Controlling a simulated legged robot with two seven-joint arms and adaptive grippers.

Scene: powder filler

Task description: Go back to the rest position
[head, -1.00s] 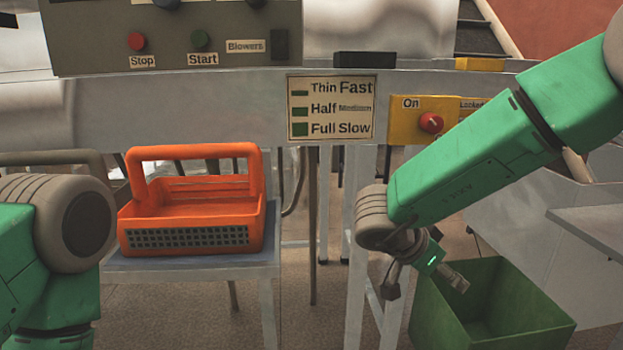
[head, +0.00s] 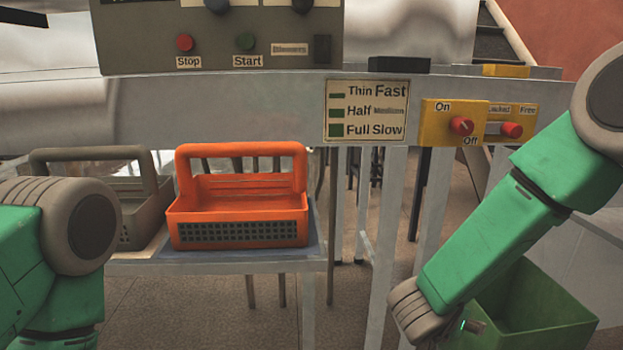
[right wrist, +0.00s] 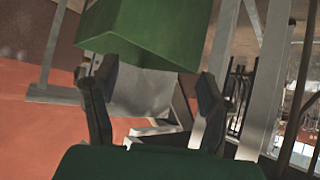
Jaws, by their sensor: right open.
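My right arm comes in from the right in the head view and points down and left, its wrist in front of the green bin (head: 535,310). The right gripper's fingers are out of the head view, below its edge. In the right wrist view my right gripper (right wrist: 153,85) is open, its two dark fingers apart with nothing between them. The green bin also shows beyond the fingers in that view (right wrist: 150,35). My left arm is at the left edge of the head view, and its gripper is not in view.
An orange basket (head: 238,203) and a grey basket (head: 140,205) stand on a low table (head: 200,268). Behind is a machine with a Stop/Start panel (head: 220,45), a speed sign (head: 366,111) and a yellow On/Off switch box (head: 453,122). A metal leg (head: 388,240) stands near my right wrist.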

